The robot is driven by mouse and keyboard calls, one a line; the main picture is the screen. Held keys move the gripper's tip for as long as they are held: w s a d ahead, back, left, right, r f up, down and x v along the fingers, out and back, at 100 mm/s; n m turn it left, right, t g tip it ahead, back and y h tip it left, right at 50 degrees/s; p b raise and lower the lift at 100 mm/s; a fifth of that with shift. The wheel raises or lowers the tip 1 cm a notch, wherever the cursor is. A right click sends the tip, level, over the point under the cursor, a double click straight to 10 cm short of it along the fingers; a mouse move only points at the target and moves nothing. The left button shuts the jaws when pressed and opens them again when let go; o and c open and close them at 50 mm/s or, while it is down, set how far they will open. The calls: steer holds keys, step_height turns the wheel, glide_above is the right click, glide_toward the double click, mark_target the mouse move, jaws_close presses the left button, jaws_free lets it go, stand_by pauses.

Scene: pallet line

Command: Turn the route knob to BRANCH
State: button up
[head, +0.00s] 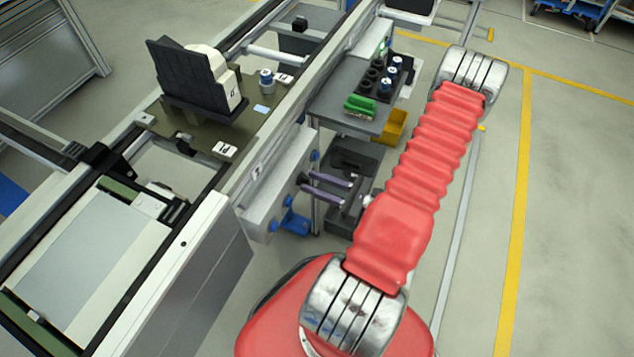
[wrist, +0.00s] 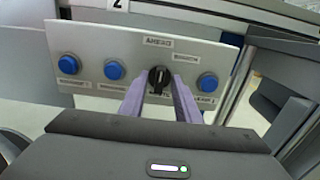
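A black route knob (wrist: 159,78) sits in the middle of a pale control panel (wrist: 220,55). A light mark on it stands roughly upright. A label above it seems to read AHEAD; a smaller one to its upper right is too blurred to read surely. My gripper (wrist: 157,84) is open, its two purple-grey fingers on either side of the knob, with a slight gap seeming to show at each side. In the head view my gripper (head: 307,186) reaches left to the panel (head: 268,195), and the knob is hidden there.
Blue buttons flank the knob: two on the left (wrist: 114,69) and one on the right (wrist: 207,82). A grey shelf (head: 335,112) with green parts (head: 360,106) and a yellow bin (head: 394,127) stands beyond my gripper. The conveyor (head: 205,215) runs along the left. Open floor lies right.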

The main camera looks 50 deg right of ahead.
steer(key=shift+c, duration=0.6)
jaws_close()
steer(key=shift+d, duration=0.15)
steer(key=shift+m, duration=0.5)
steer(key=m, duration=1.1)
steer(key=shift+w+d+f, duration=0.1)
steer(key=shift+d, duration=0.1)
